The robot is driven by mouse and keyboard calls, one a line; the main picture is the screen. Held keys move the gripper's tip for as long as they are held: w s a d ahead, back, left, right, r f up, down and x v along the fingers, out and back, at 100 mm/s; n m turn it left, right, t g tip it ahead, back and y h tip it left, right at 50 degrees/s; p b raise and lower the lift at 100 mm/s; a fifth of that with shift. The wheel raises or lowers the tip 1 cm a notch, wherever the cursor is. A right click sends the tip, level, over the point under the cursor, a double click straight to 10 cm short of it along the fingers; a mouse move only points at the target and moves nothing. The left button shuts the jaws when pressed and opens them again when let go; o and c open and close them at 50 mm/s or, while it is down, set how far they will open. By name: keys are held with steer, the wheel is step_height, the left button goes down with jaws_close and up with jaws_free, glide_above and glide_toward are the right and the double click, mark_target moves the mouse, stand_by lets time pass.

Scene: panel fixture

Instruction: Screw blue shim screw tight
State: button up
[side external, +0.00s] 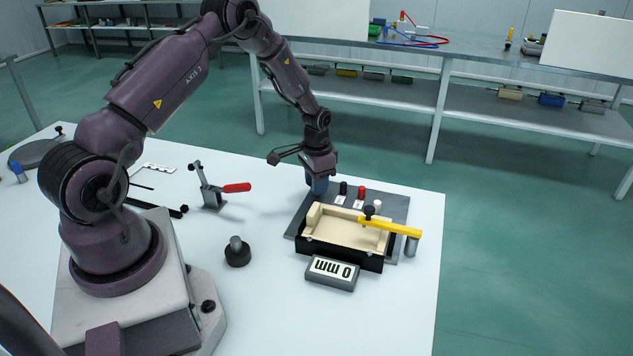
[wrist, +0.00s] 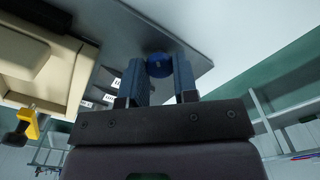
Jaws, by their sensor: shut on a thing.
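The blue shim screw (wrist: 159,66) shows as a round blue head between my fingertips in the wrist view. My gripper (wrist: 160,80) is shut on it, one finger on each side. In the side view my gripper (side external: 318,186) points down at the back left corner of the grey base plate (side external: 402,213); its fingers hide the blue screw there. How deep the screw sits cannot be seen. A cream panel (side external: 340,232) lies in a black frame in front, and a grey display block (side external: 332,272) reads 0 mm, upside down in the picture.
Black (side external: 343,188), red (side external: 361,192) and white (side external: 377,206) knobs stand in a row right of my gripper. A yellow bar (side external: 392,227) reaches over the panel's right end. A red-handled toggle clamp (side external: 213,190) and a dark knob (side external: 237,252) stand left, with clear table between.

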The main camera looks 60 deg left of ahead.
steer(key=m, duration=0.4)
steer(key=shift+m, duration=2.2)
steer(key=o, duration=0.9)
steer(key=shift+r, duration=0.15)
step_height(320, 180, up, 13)
steer(key=shift+f, duration=0.15)
